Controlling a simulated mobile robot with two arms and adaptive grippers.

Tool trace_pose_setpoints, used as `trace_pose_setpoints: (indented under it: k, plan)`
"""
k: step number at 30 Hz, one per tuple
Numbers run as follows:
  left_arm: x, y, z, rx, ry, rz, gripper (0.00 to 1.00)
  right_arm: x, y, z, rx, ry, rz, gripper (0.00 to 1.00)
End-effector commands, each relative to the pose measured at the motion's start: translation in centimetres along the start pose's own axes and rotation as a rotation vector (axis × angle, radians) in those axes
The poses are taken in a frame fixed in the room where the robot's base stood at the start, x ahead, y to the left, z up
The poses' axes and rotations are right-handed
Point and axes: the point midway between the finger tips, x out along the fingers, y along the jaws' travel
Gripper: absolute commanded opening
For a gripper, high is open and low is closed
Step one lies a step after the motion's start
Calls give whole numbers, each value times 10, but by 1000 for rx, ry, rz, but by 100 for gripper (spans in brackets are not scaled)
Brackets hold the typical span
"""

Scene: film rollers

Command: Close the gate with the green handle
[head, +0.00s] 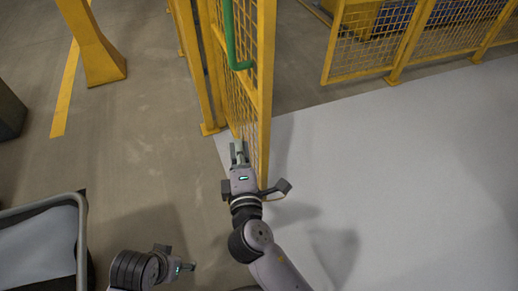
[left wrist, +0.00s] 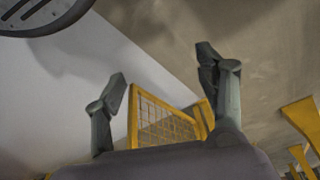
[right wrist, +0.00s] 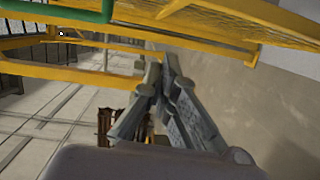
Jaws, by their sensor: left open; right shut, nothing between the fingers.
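The gate (head: 264,100) is a yellow-framed mesh panel that stands swung open, seen nearly edge-on in the head view. Its green handle (head: 231,40) is a bent bar on the left face, farther away than my right gripper. The handle also crosses the top left of the right wrist view (right wrist: 80,12). My right gripper (head: 238,148) is shut and empty, low beside the gate's left face; I cannot tell if it touches the mesh. My left gripper (head: 187,257) is open and empty at the bottom of the head view, apart from the gate. Its spread fingers show in the left wrist view (left wrist: 160,80).
Yellow mesh fencing (head: 420,45) runs across the back right, with a gap between it and the gate. A yellow post (head: 92,45) stands at the upper left. A grey-rimmed bin (head: 45,208) is at the lower left. The pale floor (head: 400,180) on the right is clear.

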Motion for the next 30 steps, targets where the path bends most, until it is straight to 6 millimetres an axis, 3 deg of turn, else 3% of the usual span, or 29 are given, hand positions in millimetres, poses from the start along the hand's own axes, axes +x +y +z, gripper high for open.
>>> trace_pose_setpoints:
  k: [3,8,21,24,30]
  plan:
    - [-5,-1,1,-1,9,-2,65,-2,16,2,-18,-16,55,0]
    - [-10,-1,0,-1,8,-2,65,9,24,3,-24,-20,67,0]
    - [-25,-1,1,-2,17,-3,65,99,28,4,-22,-19,64,0]
    - [-23,-1,0,-1,14,-3,65,100,28,22,-24,-19,62,0]
    - [-14,-1,2,-1,5,-3,65,104,28,39,-21,-17,62,0]
